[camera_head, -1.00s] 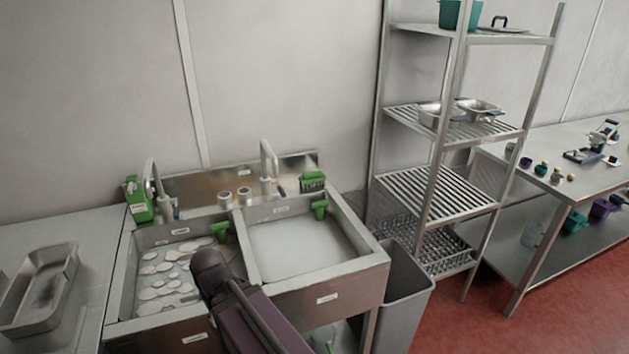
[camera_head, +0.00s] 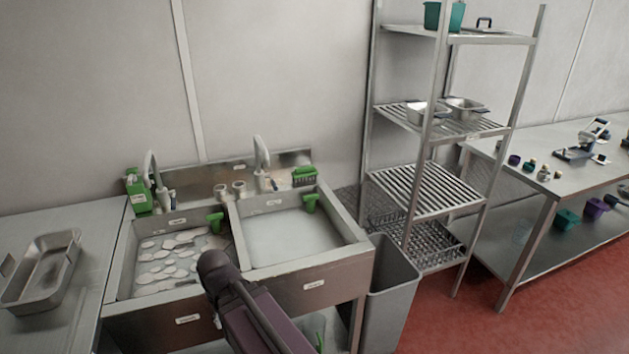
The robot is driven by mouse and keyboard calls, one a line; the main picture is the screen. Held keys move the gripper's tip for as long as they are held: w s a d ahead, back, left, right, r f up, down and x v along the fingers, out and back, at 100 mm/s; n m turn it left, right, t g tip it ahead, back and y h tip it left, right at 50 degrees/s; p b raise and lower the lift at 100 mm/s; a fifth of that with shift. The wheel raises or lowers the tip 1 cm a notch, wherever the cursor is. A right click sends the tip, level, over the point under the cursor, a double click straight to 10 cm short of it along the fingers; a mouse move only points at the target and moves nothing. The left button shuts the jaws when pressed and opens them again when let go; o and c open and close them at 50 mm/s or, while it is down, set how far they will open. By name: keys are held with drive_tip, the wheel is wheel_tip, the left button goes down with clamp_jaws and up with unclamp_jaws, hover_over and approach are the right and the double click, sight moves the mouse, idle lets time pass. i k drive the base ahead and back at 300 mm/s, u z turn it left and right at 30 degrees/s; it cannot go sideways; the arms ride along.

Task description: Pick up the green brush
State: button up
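A green brush (camera_head: 304,176) with bristles facing down sits on the back ledge of the sink, at the right end. The double sink (camera_head: 330,236) has a left basin with foamy water and a right basin with clear-looking water. My arm reaches up from the bottom of the picture in front of the left basin. My gripper's fingers cannot be made out, and the arm is well apart from the brush.
Green handles stand at the basins' back edges (camera_head: 215,222) (camera_head: 310,202). A green bottle (camera_head: 138,192) and two taps (camera_head: 262,158) stand behind. A metal tray (camera_head: 42,272) lies left. A grey bin (camera_head: 388,296) and a wire shelf rack (camera_head: 430,190) stand right.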

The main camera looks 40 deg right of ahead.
sight(305, 173)
drive_tip(key=k, duration=1.05)
drive_tip(key=z, duration=0.35)
drive_tip(key=i, duration=1.15)
drive_tip(key=z, duration=0.55)
drive_tip(key=i, duration=0.95)
drive_tip(key=z, duration=0.05)
